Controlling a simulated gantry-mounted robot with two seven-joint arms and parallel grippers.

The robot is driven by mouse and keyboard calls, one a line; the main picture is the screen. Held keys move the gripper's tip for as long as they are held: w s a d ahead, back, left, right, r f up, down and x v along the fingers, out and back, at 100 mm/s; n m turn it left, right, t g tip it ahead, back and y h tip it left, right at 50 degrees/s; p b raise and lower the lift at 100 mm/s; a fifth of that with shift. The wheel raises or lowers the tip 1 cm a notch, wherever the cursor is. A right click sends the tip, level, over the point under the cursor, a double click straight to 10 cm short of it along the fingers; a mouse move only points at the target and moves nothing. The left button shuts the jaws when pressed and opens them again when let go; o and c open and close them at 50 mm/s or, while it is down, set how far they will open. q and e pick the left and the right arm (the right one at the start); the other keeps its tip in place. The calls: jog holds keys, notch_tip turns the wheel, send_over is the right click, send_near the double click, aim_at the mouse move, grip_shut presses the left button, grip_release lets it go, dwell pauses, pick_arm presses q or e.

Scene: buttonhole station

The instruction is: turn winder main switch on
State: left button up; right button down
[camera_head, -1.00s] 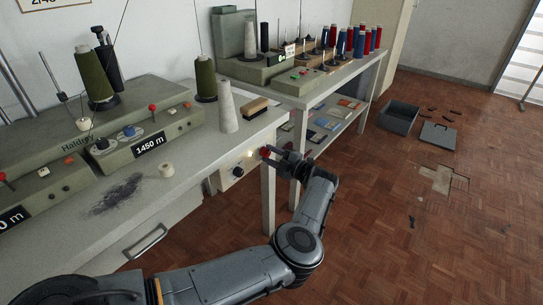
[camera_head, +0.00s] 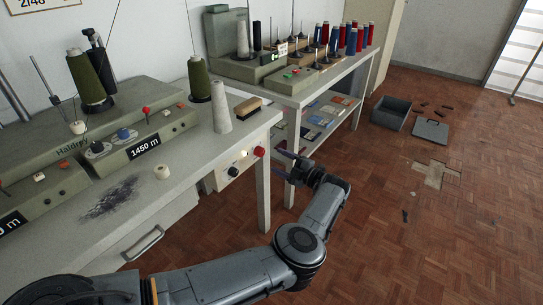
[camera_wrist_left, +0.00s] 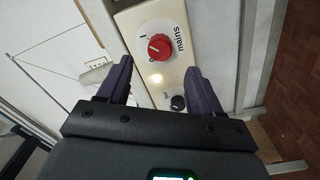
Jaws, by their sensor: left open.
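The mains switch is a red round knob (camera_head: 259,152) on the cream panel (camera_head: 220,181) at the end of the winder table. In the left wrist view the red knob (camera_wrist_left: 159,47) sits on a white dial beside the word "mains", with a pale mark on its face. A small lamp (camera_wrist_left: 156,79) below it looks lit. My left gripper (camera_head: 281,164) is open and empty, to the right of the knob and apart from it. In the wrist view its two fingers (camera_wrist_left: 158,69) point toward the panel, with the knob between and beyond them. My right gripper is not in view.
A black knob (camera_wrist_left: 178,102) sits lower on the same panel. The winder (camera_head: 110,150) with thread cones stands on the table. A second table (camera_head: 345,68) with spools stands behind. A grey crate (camera_head: 389,114) is on the floor; floor to the right is mostly open.

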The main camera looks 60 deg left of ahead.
pick_arm(q)
jog(key=shift+v, duration=1.95)
